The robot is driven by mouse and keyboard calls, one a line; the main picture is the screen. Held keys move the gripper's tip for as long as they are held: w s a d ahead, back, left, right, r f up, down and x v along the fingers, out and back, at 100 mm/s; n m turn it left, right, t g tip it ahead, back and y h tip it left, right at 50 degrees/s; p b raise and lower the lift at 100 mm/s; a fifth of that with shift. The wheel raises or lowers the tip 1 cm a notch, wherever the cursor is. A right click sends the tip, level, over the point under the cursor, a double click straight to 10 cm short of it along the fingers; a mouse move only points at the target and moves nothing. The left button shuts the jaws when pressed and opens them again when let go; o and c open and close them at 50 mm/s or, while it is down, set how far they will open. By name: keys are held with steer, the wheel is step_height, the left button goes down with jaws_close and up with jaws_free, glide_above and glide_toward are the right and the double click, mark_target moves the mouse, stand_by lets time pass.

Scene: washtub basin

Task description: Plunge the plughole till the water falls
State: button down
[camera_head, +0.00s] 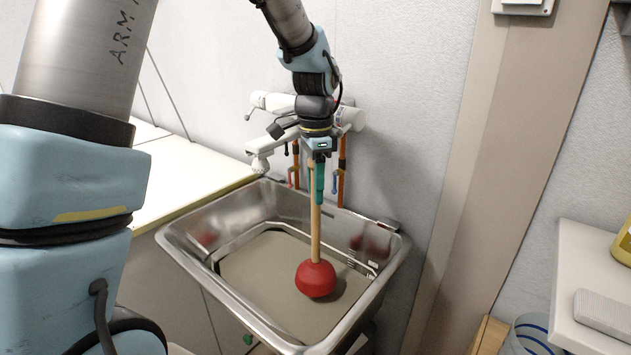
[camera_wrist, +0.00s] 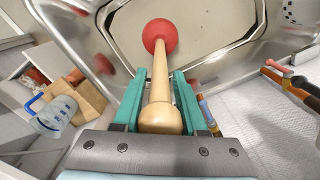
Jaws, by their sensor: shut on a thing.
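A plunger with a red rubber cup (camera_head: 316,279) and a wooden handle (camera_head: 316,232) hangs nearly upright over the metal basin (camera_head: 180,243). My gripper (camera_head: 317,178) is shut on the upper handle. In the wrist view, the green jaws (camera_wrist: 158,98) flank the wooden handle (camera_wrist: 160,85), with its knob end towards the camera and the red cup (camera_wrist: 159,35) at the far end. Murky grey-brown water (camera_head: 262,270) lies in the basin. The cup is at or just above the water; I cannot tell if it touches. The plughole is not visible.
A faucet (camera_head: 262,150) and pipes with orange and blue parts (camera_head: 341,170) are on the wall behind the basin. A pale counter (camera_head: 185,180) adjoins on the left. A shelf (camera_head: 590,290) with a yellow container (camera_head: 624,244) stands at right, above a blue-striped bucket (camera_head: 530,335).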

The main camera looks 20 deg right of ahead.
mark_target(315, 225)
step_height(315, 225, down, 8)
steer(key=b, duration=0.4)
steer(key=shift+f, duration=0.25)
steer(key=shift+f+b, duration=0.15)
steer(key=shift+b, duration=0.15)
steer(key=shift+p, duration=0.4)
stand_by(0.8)
steer(key=shift+f, duration=0.25)
stand_by(0.4)
steer(key=shift+f+b, duration=0.35)
steer(key=shift+f, duration=0.1)
